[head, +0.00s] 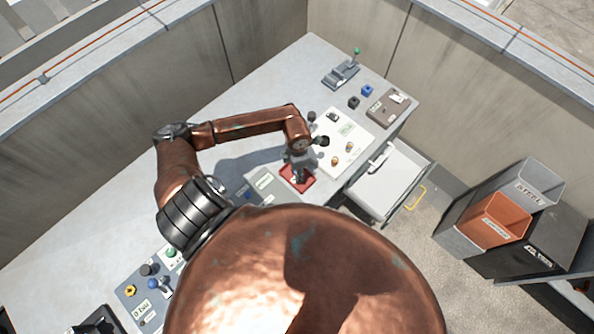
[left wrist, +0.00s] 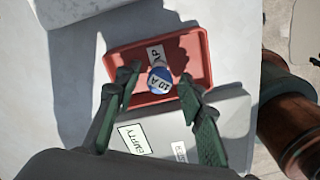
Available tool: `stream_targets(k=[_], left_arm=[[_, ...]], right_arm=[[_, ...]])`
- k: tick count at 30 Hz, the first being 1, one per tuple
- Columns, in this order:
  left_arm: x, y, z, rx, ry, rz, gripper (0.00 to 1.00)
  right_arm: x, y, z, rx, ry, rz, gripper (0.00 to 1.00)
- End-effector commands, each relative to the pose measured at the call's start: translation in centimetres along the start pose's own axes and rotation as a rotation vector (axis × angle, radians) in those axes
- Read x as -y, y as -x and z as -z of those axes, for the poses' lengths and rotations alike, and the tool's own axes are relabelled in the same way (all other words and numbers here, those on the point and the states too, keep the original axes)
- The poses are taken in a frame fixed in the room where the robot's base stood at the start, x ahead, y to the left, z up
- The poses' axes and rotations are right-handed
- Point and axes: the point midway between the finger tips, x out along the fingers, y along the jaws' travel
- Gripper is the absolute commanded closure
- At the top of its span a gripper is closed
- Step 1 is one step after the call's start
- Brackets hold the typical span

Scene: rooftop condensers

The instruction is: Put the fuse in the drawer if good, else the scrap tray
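The red scrap tray (head: 311,184) sits on the grey bench and also shows in the left wrist view (left wrist: 203,60). The fuse, a blue and white cylinder marked "10 A" (left wrist: 160,79), appears inside the tray, over its partly hidden label. My left gripper (left wrist: 158,82) is over the tray with its fingers apart on either side of the fuse; a gap shows on both sides. In the head view my left gripper (head: 299,172) hides the fuse. The pale drawer (head: 387,187) stands pulled out at the bench's front, right of the tray. My right gripper is not in view.
A grey panel labelled "EMPTY" (left wrist: 172,136) lies beside the tray. A white panel with knobs (head: 345,130) lies behind it. Grey clamp-like gear (head: 341,75) and a brown box (head: 385,108) are farther back. Bins, one orange (head: 494,220), stand on the floor at right.

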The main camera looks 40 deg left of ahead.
Motion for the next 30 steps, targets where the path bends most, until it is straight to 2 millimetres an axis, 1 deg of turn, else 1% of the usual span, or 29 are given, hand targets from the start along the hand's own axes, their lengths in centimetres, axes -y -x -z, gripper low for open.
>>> stream_targets(k=[5, 12, 15, 18, 21, 30], left_arm=[[-0.2, 3.1, -0.2, 0.005, -0.003, -0.006, 0.64], [-0.2, 8.2, -0.1, 0.004, -0.002, -0.005, 0.64], [-0.2, 9.8, -0.1, 0.004, -0.001, -0.005, 0.64], [-0.1, 11.0, -0.1, 0.003, -0.001, -0.003, 0.64], [-0.1, 11.6, -0.1, 0.002, -0.001, -0.002, 0.64], [-0.1, 11.8, -0.1, 0.002, 0.0, -0.001, 0.64]], right_arm=[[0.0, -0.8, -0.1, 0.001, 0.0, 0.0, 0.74], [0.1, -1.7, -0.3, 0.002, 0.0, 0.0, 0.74], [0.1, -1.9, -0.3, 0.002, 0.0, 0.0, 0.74], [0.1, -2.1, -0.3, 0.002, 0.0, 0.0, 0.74], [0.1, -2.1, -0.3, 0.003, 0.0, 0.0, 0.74], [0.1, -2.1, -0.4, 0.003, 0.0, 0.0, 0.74]])
